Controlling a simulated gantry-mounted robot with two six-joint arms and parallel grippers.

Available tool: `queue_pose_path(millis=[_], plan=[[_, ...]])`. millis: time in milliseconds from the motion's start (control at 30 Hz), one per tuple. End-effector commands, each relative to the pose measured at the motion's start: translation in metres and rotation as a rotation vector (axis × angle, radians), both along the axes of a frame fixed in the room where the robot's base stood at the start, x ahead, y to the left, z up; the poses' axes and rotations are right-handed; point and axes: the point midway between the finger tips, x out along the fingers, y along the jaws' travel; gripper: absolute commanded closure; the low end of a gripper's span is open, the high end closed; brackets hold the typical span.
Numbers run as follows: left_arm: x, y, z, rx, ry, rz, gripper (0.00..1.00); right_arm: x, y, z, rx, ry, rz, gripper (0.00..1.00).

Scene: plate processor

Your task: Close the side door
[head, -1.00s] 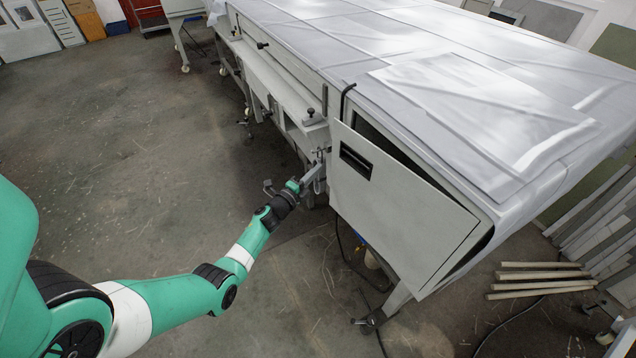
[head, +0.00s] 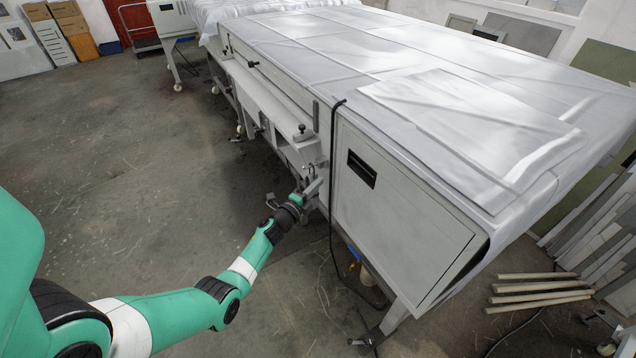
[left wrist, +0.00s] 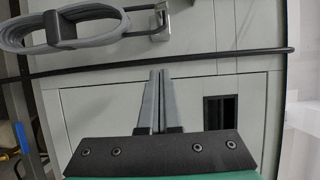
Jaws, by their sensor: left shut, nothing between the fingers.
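The side door (head: 400,215) is a pale grey panel with a black recessed handle (head: 361,169) on the end of the long grey machine. My left gripper (head: 314,184) is just left of the door in the head view. In the left wrist view its fingers (left wrist: 160,74) are together and empty, pointing at the panel; contact cannot be told.
A black cable (head: 333,150) runs down the machine beside the door and crosses the left wrist view (left wrist: 190,57). A coiled grey hose (left wrist: 65,28) hangs there too. Wooden sticks (head: 540,289) lie on the floor at right. Floor at left is clear.

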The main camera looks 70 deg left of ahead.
Motion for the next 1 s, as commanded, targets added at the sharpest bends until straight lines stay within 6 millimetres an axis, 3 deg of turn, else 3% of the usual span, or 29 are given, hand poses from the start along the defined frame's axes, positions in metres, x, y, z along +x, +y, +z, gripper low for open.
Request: queue_pose_path(millis=[133, 300, 500, 1000], plan=[[-0.014, -0.01, 0.004, -0.003, 0.001, -0.012, 1.0, 0.0, 0.0, 0.019, 0.0, -0.001, 0.0, 0.5], [-0.054, 0.022, 0.003, -0.003, 0.002, -0.005, 1.0, 0.0, 0.0, 0.027, 0.0, -0.001, 0.0, 0.5], [-0.084, 0.043, 0.001, -0.001, 0.001, -0.01, 1.0, 0.0, 0.0, 0.028, 0.0, 0.0, 0.0, 0.5], [-0.092, 0.048, 0.0, -0.001, 0.0, -0.013, 1.0, 0.0, 0.0, 0.028, 0.0, 0.0, 0.0, 0.5]])
